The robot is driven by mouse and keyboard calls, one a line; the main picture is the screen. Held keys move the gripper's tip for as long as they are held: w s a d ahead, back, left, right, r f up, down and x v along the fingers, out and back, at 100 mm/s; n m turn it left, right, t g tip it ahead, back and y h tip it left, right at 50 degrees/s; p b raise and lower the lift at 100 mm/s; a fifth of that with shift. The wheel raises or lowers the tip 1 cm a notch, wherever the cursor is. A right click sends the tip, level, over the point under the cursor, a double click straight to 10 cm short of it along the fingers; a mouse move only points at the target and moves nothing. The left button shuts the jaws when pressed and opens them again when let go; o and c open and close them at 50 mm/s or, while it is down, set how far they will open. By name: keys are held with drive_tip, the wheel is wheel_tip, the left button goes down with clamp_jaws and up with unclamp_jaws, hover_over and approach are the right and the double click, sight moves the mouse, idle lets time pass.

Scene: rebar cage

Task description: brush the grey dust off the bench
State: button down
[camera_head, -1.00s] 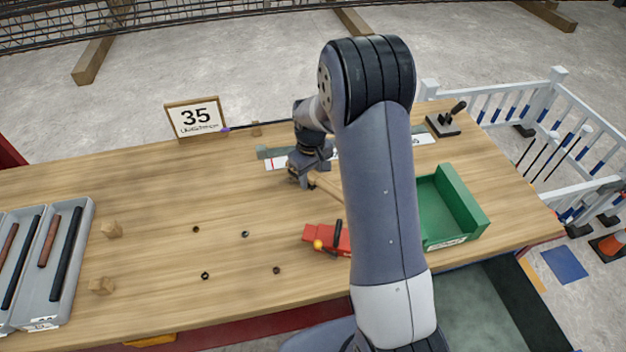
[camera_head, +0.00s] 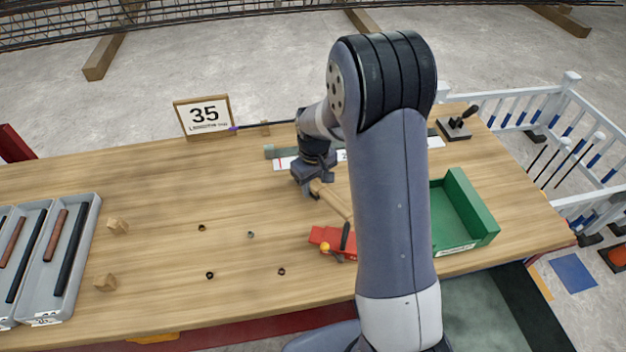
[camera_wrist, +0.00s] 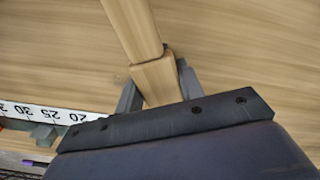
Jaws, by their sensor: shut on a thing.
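My gripper (camera_head: 312,184) is low over the middle of the bench (camera_head: 170,235), shut on a pale wooden handle (camera_head: 334,204). The handle slants down to the right toward my arm, and its far end is hidden there. In the wrist view the handle (camera_wrist: 133,28) runs from between the jaws (camera_wrist: 157,88) out of the top edge, so no bristles show. I cannot make out grey dust on the bench in either view.
A red tool (camera_head: 328,240) lies just in front of the handle. A green tray (camera_head: 477,225) stands right, partly behind my arm. A white ruler (camera_head: 285,163) lies behind the gripper.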

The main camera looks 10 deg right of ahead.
sight(317, 195)
drive_tip(key=shift+s+f+b, duration=0.1)
drive_tip(key=shift+s+b, duration=0.35)
drive_tip(key=shift+s, duration=1.35)
drive_tip(key=shift+a, duration=0.9)
drive_tip(key=shift+w+p, duration=0.4)
drive_tip(key=shift+w, duration=3.05)
wheel_tip(317, 195, up, 5)
drive_tip(key=p, duration=0.3)
drive_tip(key=shift+w+f, duration=0.1)
drive_tip(key=shift+w, duration=0.05)
drive_tip(key=shift+r+p, duration=0.5)
drive_tip(key=shift+r, duration=0.05)
